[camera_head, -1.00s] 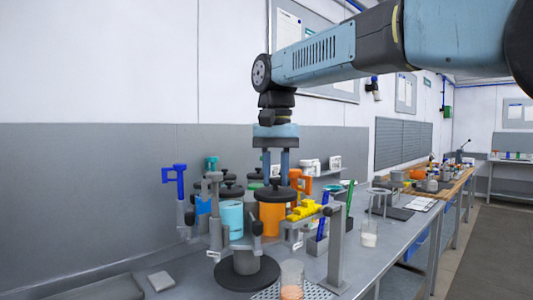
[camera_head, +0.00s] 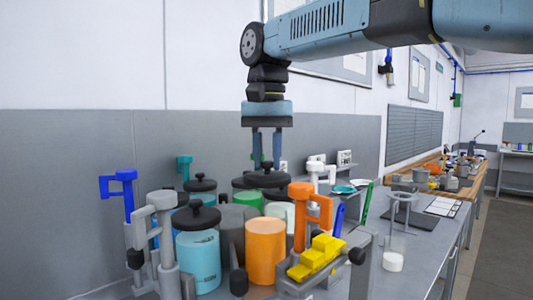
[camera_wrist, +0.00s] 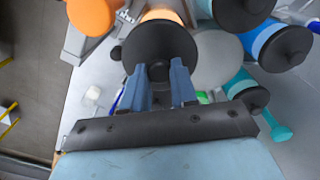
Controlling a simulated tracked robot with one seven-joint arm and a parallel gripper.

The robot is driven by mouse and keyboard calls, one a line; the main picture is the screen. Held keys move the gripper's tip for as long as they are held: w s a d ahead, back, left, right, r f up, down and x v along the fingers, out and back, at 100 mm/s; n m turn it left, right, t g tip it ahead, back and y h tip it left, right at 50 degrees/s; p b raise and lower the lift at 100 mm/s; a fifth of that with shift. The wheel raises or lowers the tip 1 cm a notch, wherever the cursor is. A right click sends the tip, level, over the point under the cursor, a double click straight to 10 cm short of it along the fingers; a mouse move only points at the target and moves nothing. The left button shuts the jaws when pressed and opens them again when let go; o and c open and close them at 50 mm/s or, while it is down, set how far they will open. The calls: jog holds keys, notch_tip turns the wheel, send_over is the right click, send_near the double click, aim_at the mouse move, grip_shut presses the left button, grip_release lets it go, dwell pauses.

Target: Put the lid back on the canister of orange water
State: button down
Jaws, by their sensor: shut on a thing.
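My gripper (camera_head: 267,163) points straight down and is shut on the knob of a black round lid (camera_head: 268,178). In the wrist view the two blue fingers (camera_wrist: 163,88) pinch the knob, and the lid (camera_wrist: 160,43) hangs beneath them. The canister of orange water (camera_head: 265,252) stands upright on the bench with its top uncovered. In the head view the held lid is above and apart from the canister's rim, seemingly a little behind it. An orange-toned surface shows past the lid's top edge in the wrist view.
A cyan canister (camera_head: 198,258) with a black lid (camera_head: 196,216) stands left of the orange one. An orange clamp (camera_head: 311,215) and a yellow piece (camera_head: 318,257) crowd its right side. A blue clamp (camera_head: 118,190) stands at left. Other lidded canisters stand behind.

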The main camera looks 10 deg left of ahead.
aim_at(265, 175)
jog(key=shift+a+f, duration=0.15)
jog(key=shift+f, duration=3.05)
jog(key=shift+s+r, duration=0.1)
jog(key=shift+s, duration=0.1)
jog(key=shift+f, duration=0.2)
dwell(0.3)
jog(key=shift+c, duration=1.6)
grip_release()
jog(key=shift+r, duration=3.5)
